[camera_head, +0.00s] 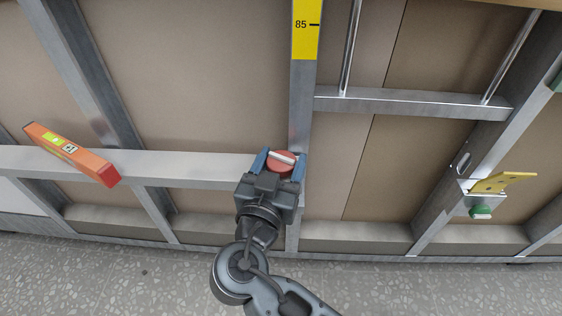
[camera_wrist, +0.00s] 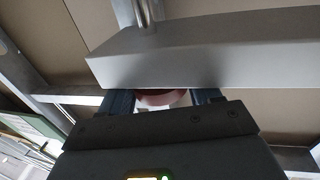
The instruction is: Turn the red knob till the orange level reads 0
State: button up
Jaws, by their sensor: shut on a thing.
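The red knob (camera_head: 283,168), with a pale bar across its face, is on the metal frame, low in the middle of the head view. My gripper (camera_head: 280,161) is shut on it, one blue finger on each side. In the wrist view the knob (camera_wrist: 162,98) shows between the fingers (camera_wrist: 163,100), partly hidden by a grey metal beam and my gripper's body.
A grey metal stud frame (camera_head: 190,167) stands before brown panels. A yellow scale strip (camera_head: 305,28) marked 85 is above the knob. A yellow bracket (camera_head: 503,182) and a green piece (camera_head: 481,211) are at the right. Speckled floor (camera_head: 120,275) is open in front.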

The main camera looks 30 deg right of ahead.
aim_at(286, 173)
jog(key=shift+f+n+t+y, duration=0.1)
jog(key=shift+n+t+y, duration=0.2)
jog(key=shift+t, duration=0.1)
jog(key=shift+c, duration=0.2)
jog(key=shift+y+b, duration=0.3)
jog(key=shift+s+n+t+y+b, duration=0.1)
jog(key=shift+n+t+y+b, duration=0.25)
jog(key=shift+n+t+y, duration=0.8)
jog(key=shift+r+n+t+y+p, duration=0.2)
jog(key=shift+n+t+y, duration=0.4)
jog(key=shift+n+y, duration=0.5)
jog(key=shift+r+n+t+y+p, duration=0.15)
jog(key=shift+n+t+y, duration=0.45)
jog(key=shift+y, duration=0.75)
jog(key=o, duration=0.9)
jog(key=shift+o, duration=0.4)
jog(key=shift+s+a+f, duration=0.1)
jog(key=shift+s+f, duration=0.15)
jog(key=shift+s, duration=0.25)
jog(key=b+v, duration=0.1)
jog(key=v, duration=0.5)
jog(key=shift+s+a+r, duration=0.1)
jog(key=shift+s+r, duration=0.05)
jog(key=shift+s, duration=0.15)
